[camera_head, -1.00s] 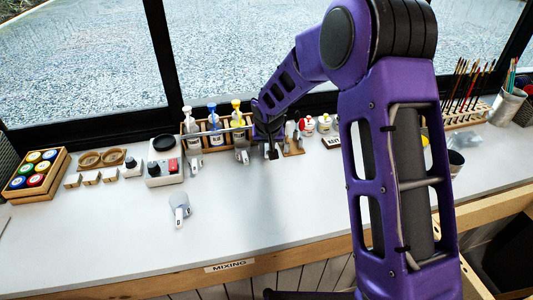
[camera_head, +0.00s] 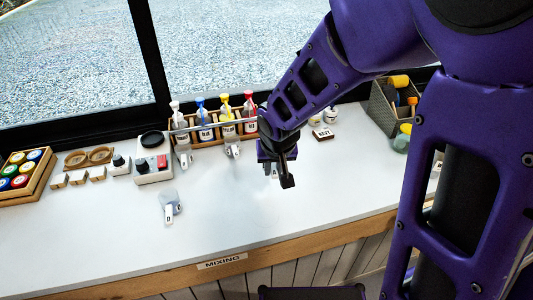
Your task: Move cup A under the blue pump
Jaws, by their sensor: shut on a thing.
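The blue pump (camera_head: 200,108) is a bottle with a blue head in the wooden rack, between the white pump (camera_head: 176,112) and the yellow pump (camera_head: 225,107); no cup shows below it. My gripper (camera_head: 286,180) is to the right of the rack, low over the bench, with its jaws shut. A small pale cup (camera_head: 273,172) shows partly beside the fingers and seems to be held; the arm hides the rest. Other handled cups stand below the white pump (camera_head: 184,156), below the yellow pump (camera_head: 233,149) and on the open bench (camera_head: 169,205).
The red pump (camera_head: 249,106) is at the rack's right end, close to my arm. A scale with a black round top (camera_head: 153,157) stands left of the rack. The white bench (camera_head: 110,235) is clear in front, around the lone cup. A grey basket (camera_head: 384,110) stands at right.

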